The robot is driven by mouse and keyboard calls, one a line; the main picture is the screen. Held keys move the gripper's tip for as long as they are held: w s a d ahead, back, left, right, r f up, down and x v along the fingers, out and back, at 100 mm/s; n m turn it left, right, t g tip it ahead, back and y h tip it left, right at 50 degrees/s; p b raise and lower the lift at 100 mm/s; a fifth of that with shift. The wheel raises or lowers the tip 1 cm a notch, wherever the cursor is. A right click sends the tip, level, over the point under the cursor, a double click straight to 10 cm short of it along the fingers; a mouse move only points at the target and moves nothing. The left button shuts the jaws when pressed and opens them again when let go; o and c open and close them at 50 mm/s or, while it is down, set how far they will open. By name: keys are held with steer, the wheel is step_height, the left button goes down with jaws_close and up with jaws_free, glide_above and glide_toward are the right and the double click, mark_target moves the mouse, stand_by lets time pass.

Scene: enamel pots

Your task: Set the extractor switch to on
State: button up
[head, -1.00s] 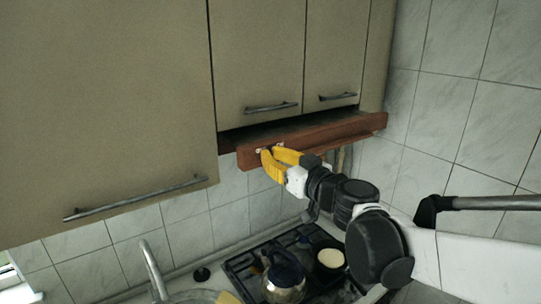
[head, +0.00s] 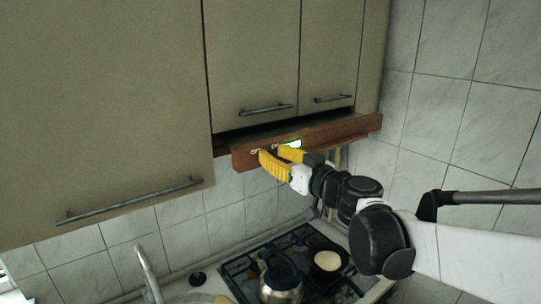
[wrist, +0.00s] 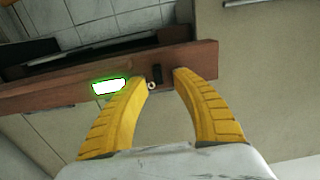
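The extractor hood is a reddish-brown wooden strip (head: 345,130) under the cabinets, and it crosses the wrist view (wrist: 60,90). On its front, a small dark switch-like piece (wrist: 157,73) and a small round pale knob (wrist: 152,86) show between my fingertips. A bright white rectangle with a green outline (wrist: 108,87) is beside them; it also shows in the head view (head: 293,144). My gripper (wrist: 162,78) has two yellow fingers spread apart with nothing between them. In the head view my gripper (head: 268,152) is at the hood's front; contact cannot be told.
Closed beige cabinets (head: 252,60) with bar handles are above and left of the hood. Below are a stove (head: 240,272) with a kettle (head: 281,280) and a pot (head: 327,261). A tiled wall (head: 440,100) stands to the right.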

steer(key=v, duration=1.2)
steer(key=s+f+m+g+h+b, duration=0.1)
steer(key=s+f+g+h+b, duration=0.3)
steer(key=f+b, duration=0.8)
steer(key=s+f+m+g+b, duration=0.1)
steer(key=s+f+b, duration=0.55)
steer(key=f, duration=1.25)
steer(key=s+d+f+m+g+h+b, duration=0.1)
steer(key=s+d+f+h+b, duration=0.1)
steer(key=f, duration=0.5)
steer(key=s+d+f+m+g+h+b, duration=0.1)
steer(key=s+d+f+m+h+b, duration=0.1)
steer(key=f+b, duration=0.5)
steer(key=s+d+f+m+g+h+b, duration=0.1)
steer(key=s+d+f+h+b, duration=0.1)
steer(key=s+d+f+b, duration=0.2)
step_height(320, 180, down, 4)
steer(key=shift+d+r+m+b, duration=0.15)
steer(key=shift+d+m+b, duration=0.25)
steer(key=shift+d+b, duration=0.35)
